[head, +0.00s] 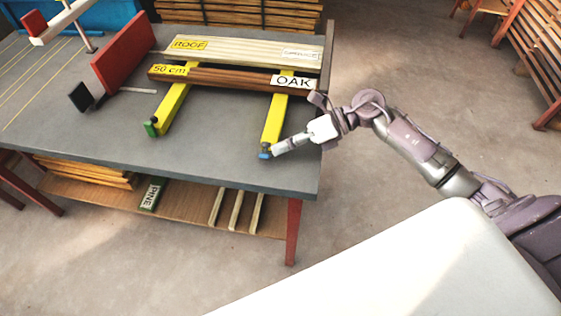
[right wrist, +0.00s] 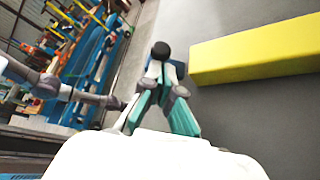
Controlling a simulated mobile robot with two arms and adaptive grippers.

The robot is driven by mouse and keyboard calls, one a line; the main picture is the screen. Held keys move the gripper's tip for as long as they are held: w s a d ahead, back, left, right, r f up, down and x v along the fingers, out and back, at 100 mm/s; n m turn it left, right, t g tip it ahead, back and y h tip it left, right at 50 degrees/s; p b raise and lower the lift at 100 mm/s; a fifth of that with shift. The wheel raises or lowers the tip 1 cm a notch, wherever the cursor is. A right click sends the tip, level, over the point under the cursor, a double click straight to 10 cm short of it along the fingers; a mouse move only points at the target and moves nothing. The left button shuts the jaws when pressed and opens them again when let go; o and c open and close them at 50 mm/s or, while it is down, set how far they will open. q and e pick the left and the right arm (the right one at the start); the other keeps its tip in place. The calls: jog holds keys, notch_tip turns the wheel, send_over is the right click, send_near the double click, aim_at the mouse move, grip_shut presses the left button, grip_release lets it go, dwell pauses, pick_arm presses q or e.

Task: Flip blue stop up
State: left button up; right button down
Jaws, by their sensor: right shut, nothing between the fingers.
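The blue stop (head: 264,153) is a small piece at the near end of the right yellow rail (head: 275,120), low against the table edge. In the right wrist view its blue part (right wrist: 179,69) shows beside the yellow rail's end, partly hidden behind my fingers. A black rounded piece (right wrist: 160,50) stands just beyond the fingertips; I cannot tell if it belongs to the stop. My right gripper (head: 277,151) is shut and empty, right beside the blue stop; it also shows in the right wrist view (right wrist: 156,78). I cannot tell whether it touches the stop.
A green stop (head: 151,128) sits on the near end of the left yellow rail (head: 173,103). An OAK board (head: 230,79) and a pale board (head: 245,52) lie across the rails. A red panel (head: 124,52) stands at left on the grey table (head: 215,160).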

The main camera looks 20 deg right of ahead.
jog(key=shift+w+d, duration=0.1)
jog(key=shift+w, duration=0.05)
jog(key=shift+w+d+m+y+b, duration=0.2)
jog(key=shift+w+m+y+b, duration=0.1)
jog(key=shift+m+b, duration=0.3)
pick_arm(q)
jog(key=shift+w+d+f, duration=0.1)
jog(key=shift+w+f, duration=0.1)
jog(key=shift+f, duration=0.3)
jog(key=shift+w+d+f, duration=0.1)
jog(key=shift+w+f, duration=0.05)
jog(key=shift+f, duration=0.35)
pick_arm(e)
jog(key=shift+w+d, duration=0.1)
pick_arm(q)
jog(key=shift+f+b, duration=0.1)
jog(key=shift+b, duration=0.25)
pick_arm(e)
jog(key=shift+w, duration=0.1)
jog(key=shift+r, duration=0.2)
jog(key=shift+r+p, duration=0.55)
jog(key=shift+r, duration=0.2)
pick_arm(q)
jog(key=shift+r, duration=0.5)
pick_arm(e)
jog(key=shift+f, duration=0.1)
pick_arm(q)
jog(key=shift+d, duration=0.1)
pick_arm(e)
jog(key=shift+d, duration=0.1)
